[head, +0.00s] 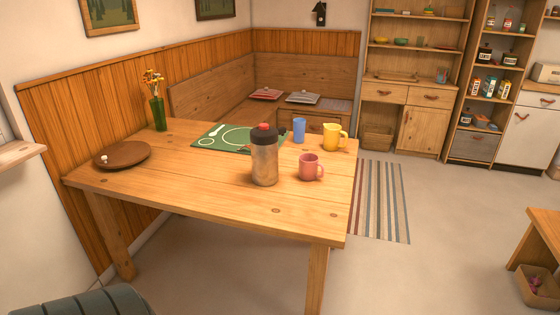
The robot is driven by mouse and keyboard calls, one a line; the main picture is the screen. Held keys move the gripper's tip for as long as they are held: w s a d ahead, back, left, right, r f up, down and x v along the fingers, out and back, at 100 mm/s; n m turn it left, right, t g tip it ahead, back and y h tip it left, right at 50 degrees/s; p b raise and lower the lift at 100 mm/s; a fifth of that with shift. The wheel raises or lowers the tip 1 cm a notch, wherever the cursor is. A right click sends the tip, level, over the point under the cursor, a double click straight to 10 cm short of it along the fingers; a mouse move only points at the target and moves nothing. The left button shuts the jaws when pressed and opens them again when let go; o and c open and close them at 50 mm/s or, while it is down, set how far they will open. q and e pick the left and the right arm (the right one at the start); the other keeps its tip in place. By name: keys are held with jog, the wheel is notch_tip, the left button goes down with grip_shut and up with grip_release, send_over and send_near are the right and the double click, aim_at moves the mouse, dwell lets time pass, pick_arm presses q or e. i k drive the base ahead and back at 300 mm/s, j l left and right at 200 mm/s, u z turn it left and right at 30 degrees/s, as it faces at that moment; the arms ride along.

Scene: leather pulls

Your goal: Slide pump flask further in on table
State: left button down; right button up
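The pump flask (264,160) stands upright on the wooden table (210,190), right of the table's middle and back from its front edge. It has a tan metal-looking body, a dark upper part and a red top. It hides part of the green placemat's right side. Neither of my grippers shows in the head view, and nothing is seen touching the flask.
A pink mug (310,167) stands close to the flask's right. A yellow jug (334,137) and blue cup (299,130) are behind. The green placemat (207,143), brown plate (122,157) and flower vase (158,112) lie left. The table's front strip is mostly clear.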

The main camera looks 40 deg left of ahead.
aim_at(264, 145)
jog(key=i+u, duration=0.1)
jog(key=u, duration=0.35)
jog(key=i+l+u, duration=0.1)
jog(key=u, duration=0.35)
jog(key=i+l+u, duration=0.4)
jog(key=l, duration=0.2)
jog(key=i+l+u, duration=0.35)
jog(key=l, duration=0.4)
jog(key=i+l, duration=0.2)
jog(key=l, duration=0.2)
jog(key=i+l, duration=0.15)
jog(key=l, duration=0.25)
jog(key=i+l, duration=0.2)
jog(key=l, duration=0.2)
jog(key=j+u, duration=0.05)
